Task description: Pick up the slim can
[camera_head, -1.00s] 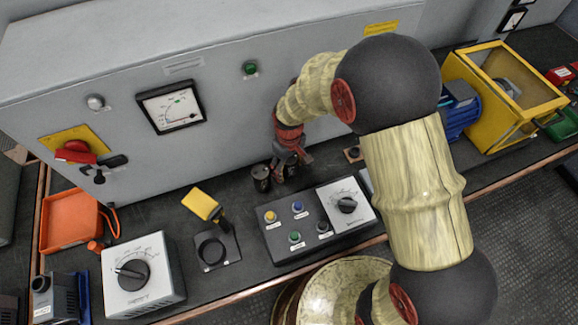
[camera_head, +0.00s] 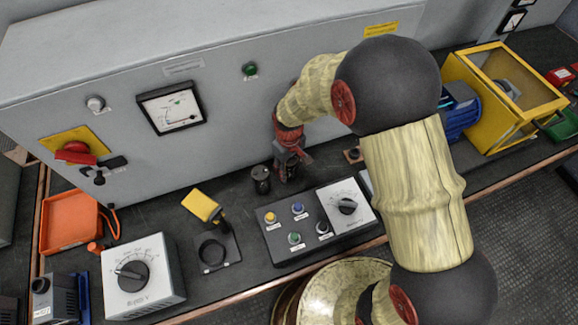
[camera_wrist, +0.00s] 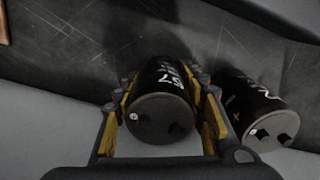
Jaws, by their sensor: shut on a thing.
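My gripper (camera_head: 289,170) is low over the bench, close to the front of the grey cabinet. In the wrist view my gripper (camera_wrist: 163,108) has its yellow-lined fingers on both sides of a black can (camera_wrist: 160,118) with white markings, shut on it. A second black can (camera_wrist: 258,112) stands just to the right, outside the fingers; in the head view this loose can (camera_head: 261,179) is left of my gripper. The held can is mostly hidden by the fingers in the head view. I cannot tell whether it is clear of the bench.
A control box (camera_head: 318,221) with buttons and a dial is in front of my gripper. The grey cabinet (camera_head: 225,95) rises close behind.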

